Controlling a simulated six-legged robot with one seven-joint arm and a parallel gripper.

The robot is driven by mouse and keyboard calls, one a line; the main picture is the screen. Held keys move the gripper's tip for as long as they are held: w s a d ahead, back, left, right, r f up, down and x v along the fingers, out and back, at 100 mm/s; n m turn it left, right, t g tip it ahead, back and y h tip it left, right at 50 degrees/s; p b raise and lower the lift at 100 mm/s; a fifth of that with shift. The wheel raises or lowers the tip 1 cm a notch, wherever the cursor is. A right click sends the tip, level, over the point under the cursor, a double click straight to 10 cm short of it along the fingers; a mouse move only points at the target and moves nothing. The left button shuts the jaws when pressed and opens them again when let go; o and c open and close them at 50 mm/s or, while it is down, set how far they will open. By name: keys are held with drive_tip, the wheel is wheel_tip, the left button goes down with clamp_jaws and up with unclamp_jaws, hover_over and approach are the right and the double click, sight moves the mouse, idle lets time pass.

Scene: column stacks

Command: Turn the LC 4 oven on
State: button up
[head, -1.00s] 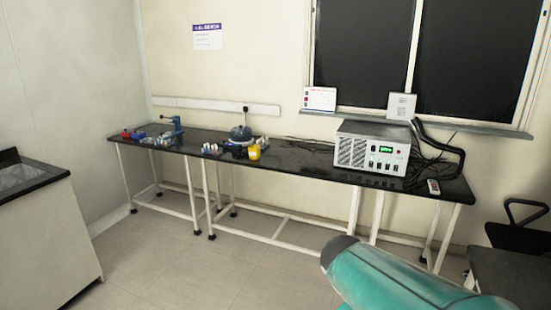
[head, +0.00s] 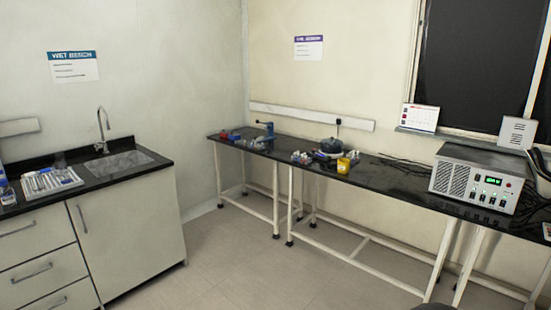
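I cannot make out anything labelled LC 4 oven. A grey-white box instrument (head: 474,180) with a vent grille, a small green display and several front switches stands on the right part of the black bench; its label is too small to read. My gripper is not in view. Only a dark bit of what may be my arm shows at the bottom edge.
The long black bench (head: 385,184) on white legs holds a blue tool, a dark round device (head: 331,146) and a yellow container (head: 343,165). A wet bench with a sink (head: 118,163) and tray (head: 50,184) stands left. The floor (head: 260,262) between is clear.

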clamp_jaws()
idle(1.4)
